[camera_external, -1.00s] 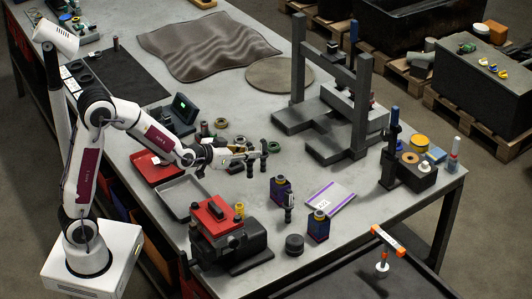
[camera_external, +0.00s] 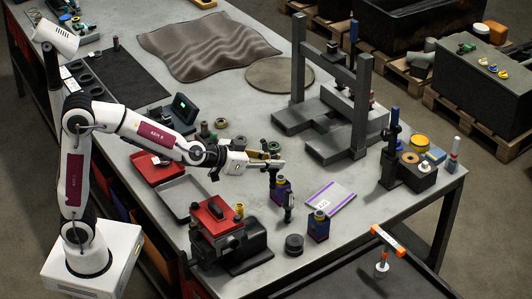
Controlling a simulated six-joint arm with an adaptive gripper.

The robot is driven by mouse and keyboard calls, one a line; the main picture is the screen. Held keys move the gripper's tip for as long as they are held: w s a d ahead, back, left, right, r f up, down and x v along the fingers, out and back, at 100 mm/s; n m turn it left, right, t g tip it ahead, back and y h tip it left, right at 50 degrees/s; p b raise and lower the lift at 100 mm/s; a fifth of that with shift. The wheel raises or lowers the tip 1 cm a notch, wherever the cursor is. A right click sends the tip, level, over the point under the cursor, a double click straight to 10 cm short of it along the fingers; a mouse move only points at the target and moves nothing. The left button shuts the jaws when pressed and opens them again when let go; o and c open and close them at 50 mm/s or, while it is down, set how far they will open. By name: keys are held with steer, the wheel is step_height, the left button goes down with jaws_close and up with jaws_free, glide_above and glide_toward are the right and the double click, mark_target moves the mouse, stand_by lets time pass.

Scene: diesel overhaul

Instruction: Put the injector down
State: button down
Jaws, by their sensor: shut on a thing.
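My gripper (camera_external: 271,163) reaches out over the middle of the bench and is shut on a dark, slim, upright part, which I take to be the injector (camera_external: 272,178). The injector hangs below the fingers, just left of a dark blue and purple block (camera_external: 283,190). At this size I cannot tell whether its lower end touches the bench or the block. Another dark upright part (camera_external: 289,208) stands in front of that block.
A second blue block (camera_external: 319,227) and a black round part (camera_external: 294,244) stand nearby. A red-topped vise (camera_external: 217,215), a grey tray (camera_external: 184,198) and a red tray (camera_external: 157,167) lie to the left. A grey press frame (camera_external: 358,110) rises behind. A white-purple sheet (camera_external: 331,199) lies right.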

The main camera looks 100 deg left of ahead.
steer(key=w+d+r+m+t+h, duration=0.1)
steer(key=w+d+r+m+h, duration=0.15)
steer(key=d, duration=0.65)
steer(key=w+d+r+m+t+h, duration=0.1)
steer(key=w+d+r, duration=0.15)
steer(key=d, duration=0.75)
steer(key=s+d+f+m+h, duration=0.1)
steer(key=d+f+m+h, duration=0.1)
steer(key=d+f, duration=0.6)
steer(key=d+f+m+h, duration=0.1)
steer(key=d+f+h, duration=0.1)
steer(key=d+f, duration=0.65)
steer(key=w+a+r+n+y, duration=0.1)
steer(key=w+a+r, duration=0.2)
steer(key=w+a, duration=0.55)
steer(key=w+a+r+n+y, duration=0.1)
steer(key=w+a+r, duration=0.3)
steer(key=a, duration=0.7)
steer(key=w+a+f+n+y, duration=0.1)
steer(key=a+f+n+y, duration=0.1)
steer(key=a, duration=2.9)
steer(key=shift+a+f+g+y, duration=0.15)
steer(key=shift+f+g+y, duration=0.25)
steer(key=shift+f+y, duration=0.15)
